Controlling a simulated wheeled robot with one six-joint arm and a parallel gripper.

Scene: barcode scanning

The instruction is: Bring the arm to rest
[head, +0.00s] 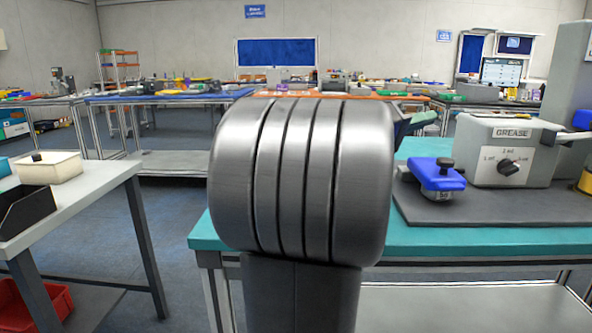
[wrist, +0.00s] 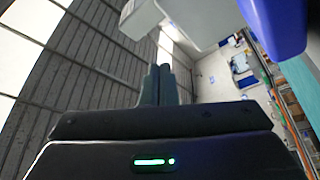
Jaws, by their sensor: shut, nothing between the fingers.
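My gripper (wrist: 158,70) shows in the wrist view with its two dark fingers together and nothing between them. It points away from the camera, with the ceiling and a wall of the room behind it, tilted. In the head view my own thick grey arm link stands upright in the middle and hides part of the bench behind it. My gripper does not show in the head view.
A teal bench (head: 440,239) stands ahead and right. It carries a grey machine marked GREASE (head: 535,140) and a blue-topped device (head: 437,174) on a dark mat (head: 500,208). A side table (head: 90,192) at left holds a cream bin (head: 50,168). Floor shows between them.

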